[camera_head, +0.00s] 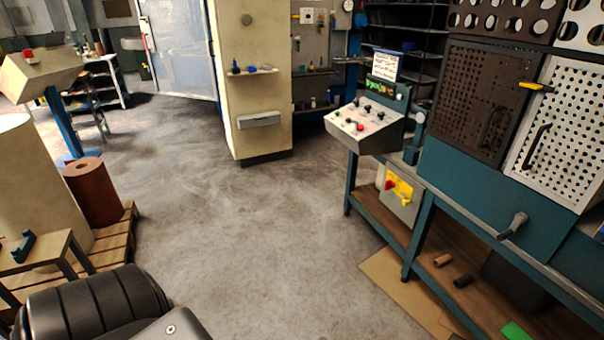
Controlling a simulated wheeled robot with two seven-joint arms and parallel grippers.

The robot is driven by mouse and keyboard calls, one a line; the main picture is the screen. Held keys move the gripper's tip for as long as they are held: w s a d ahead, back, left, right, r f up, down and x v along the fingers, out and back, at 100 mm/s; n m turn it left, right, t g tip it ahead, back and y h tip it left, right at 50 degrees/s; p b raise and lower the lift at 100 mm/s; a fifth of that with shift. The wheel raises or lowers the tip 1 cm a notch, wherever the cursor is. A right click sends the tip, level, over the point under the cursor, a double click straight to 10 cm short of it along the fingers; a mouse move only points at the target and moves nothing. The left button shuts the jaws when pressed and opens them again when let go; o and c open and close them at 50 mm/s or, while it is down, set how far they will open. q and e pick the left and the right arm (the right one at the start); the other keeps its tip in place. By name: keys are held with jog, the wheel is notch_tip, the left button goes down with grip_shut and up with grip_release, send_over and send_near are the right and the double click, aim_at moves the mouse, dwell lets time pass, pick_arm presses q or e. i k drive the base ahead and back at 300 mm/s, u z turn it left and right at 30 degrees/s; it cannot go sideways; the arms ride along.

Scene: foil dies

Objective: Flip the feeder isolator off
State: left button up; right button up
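A grey box (394,208) with a yellow plate, probably the feeder isolator, is low on the teal machine at right of centre. It sits below the sloped control panel (363,124). A red part (388,185) and a yellow lever-like part (405,201) show on its front. The lever's exact position is too small to tell. A black and grey part of my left arm fills the lower left corner. Neither gripper is in view, and nothing of mine is near the box.
The teal machine (470,190) with perforated doors and a crank handle (513,226) takes up the right side. A wooden shelf (440,260) runs below it. A cream pillar (250,85) stands at the back. A brown roll (93,192) is on a pallet at left. The middle floor is clear.

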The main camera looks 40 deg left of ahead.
aim_at(390, 184)
jog(key=u, duration=1.6)
jog(key=i, duration=1.1)
jog(key=u, duration=0.55)
jog(key=i, duration=0.9)
jog(key=z, duration=1)
jog(key=i, duration=0.85)
jog(key=z, duration=0.85)
